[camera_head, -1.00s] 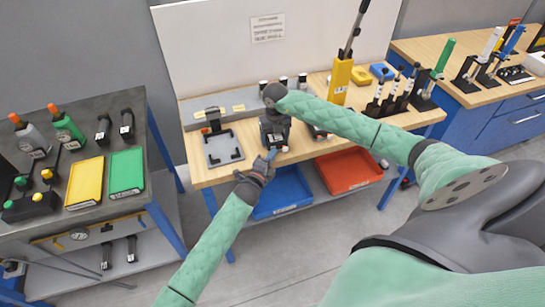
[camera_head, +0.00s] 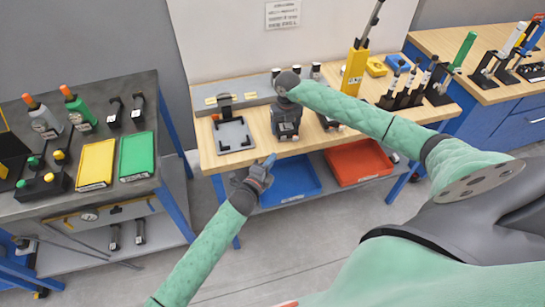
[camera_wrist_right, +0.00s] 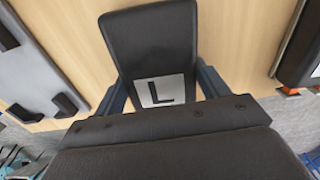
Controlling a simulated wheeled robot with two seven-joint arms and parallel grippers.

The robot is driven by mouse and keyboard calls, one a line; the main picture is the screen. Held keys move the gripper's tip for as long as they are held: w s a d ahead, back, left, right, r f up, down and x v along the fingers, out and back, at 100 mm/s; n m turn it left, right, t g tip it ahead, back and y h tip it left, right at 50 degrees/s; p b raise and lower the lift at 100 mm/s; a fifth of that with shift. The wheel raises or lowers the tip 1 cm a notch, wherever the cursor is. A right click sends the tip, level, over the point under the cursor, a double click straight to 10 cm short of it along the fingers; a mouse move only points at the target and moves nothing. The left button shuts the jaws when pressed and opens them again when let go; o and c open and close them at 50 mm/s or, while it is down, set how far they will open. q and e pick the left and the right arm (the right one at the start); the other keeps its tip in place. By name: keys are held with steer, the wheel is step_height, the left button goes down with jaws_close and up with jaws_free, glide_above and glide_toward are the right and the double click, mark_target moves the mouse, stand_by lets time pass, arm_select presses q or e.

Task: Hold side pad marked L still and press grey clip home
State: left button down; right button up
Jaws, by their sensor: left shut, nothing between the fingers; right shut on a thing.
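The side pad marked L (camera_wrist_right: 155,45) is a dark padded plate with a white label bearing a black L, flat over the wood bench in the right wrist view. My right gripper (camera_wrist_right: 161,90) is shut on it, one finger along each side edge. In the head view this right gripper (camera_head: 287,130) points down at the bench's front part and mostly hides the pad. My left gripper (camera_head: 268,163) is shut and empty, just off the bench's front edge, below and left of the pad and apart from it. I cannot make out the grey clip.
A grey plate fixture with black corner stops (camera_head: 234,136) lies left of the pad. Another dark piece (camera_wrist_right: 303,45) lies to its right. Blue (camera_head: 291,182) and red (camera_head: 357,161) bins sit below the bench. A yellow lever press (camera_head: 354,70) stands behind, right.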

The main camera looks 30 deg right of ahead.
mark_target(286, 125)
steer(key=o, duration=1.3)
step_height(286, 125, up, 12)
steer(key=shift+f, duration=0.1)
